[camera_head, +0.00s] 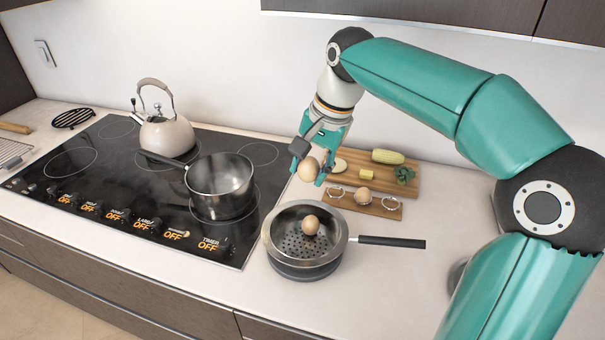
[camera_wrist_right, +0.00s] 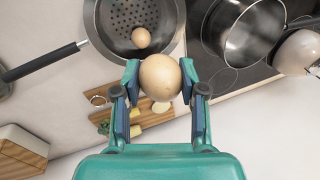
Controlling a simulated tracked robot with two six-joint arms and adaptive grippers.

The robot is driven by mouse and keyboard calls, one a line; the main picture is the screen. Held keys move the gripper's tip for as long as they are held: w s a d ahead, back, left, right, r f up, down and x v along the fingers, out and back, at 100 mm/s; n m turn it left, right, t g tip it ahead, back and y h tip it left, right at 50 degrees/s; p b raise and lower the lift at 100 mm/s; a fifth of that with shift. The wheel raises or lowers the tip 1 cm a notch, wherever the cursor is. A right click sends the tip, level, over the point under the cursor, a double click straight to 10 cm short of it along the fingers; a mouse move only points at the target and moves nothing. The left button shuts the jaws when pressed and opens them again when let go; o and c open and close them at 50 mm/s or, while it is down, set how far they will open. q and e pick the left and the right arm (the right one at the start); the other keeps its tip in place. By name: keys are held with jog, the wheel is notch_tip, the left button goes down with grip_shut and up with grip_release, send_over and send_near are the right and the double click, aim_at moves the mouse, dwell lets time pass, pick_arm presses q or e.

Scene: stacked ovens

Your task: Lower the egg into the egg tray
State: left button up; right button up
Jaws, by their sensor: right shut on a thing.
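My right gripper (camera_head: 314,170) is shut on a brown egg (camera_head: 308,169), held in the air above the counter. In the right wrist view the held egg (camera_wrist_right: 160,76) sits between the two fingers. The wooden egg tray (camera_head: 375,211) lies to the right of and below the gripper in the head view. One egg (camera_head: 362,195) stands in its middle, with pale ring-like holders on either side. In the right wrist view the held egg and fingers hide part of the tray. My left gripper is not in view.
A strainer pan (camera_head: 271,236) with an egg (camera_head: 310,224) inside stands in front, its black handle (camera_head: 390,242) pointing right. A cutting board (camera_head: 408,161) with vegetables lies behind the tray. A pot (camera_head: 220,185) and kettle (camera_head: 167,134) stand on the cooktop. The right counter is partly clear.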

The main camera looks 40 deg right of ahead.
jog(key=w+d+f+p, duration=0.1)
jog(key=w+d+f, duration=0.1)
jog(key=d+f, duration=0.3)
jog(key=w+d+f+p, duration=0.1)
jog(key=w+d+f, duration=0.1)
jog(key=d+f, duration=0.2)
jog(key=w+d+f+p, duration=0.1)
jog(key=w+d+f, duration=0.1)
jog(key=d+f, duration=0.3)
jog(key=shift+w+d+f, duration=0.1)
jog(key=shift+d+f, duration=0.05)
jog(key=shift+d, duration=0.9)
jog(key=shift+d+f, duration=0.15)
jog(key=shift+d, duration=0.85)
jog(key=shift+f, duration=0.7)
jog(key=shift+f+b, duration=1.25)
jog(key=shift+f, duration=0.25)
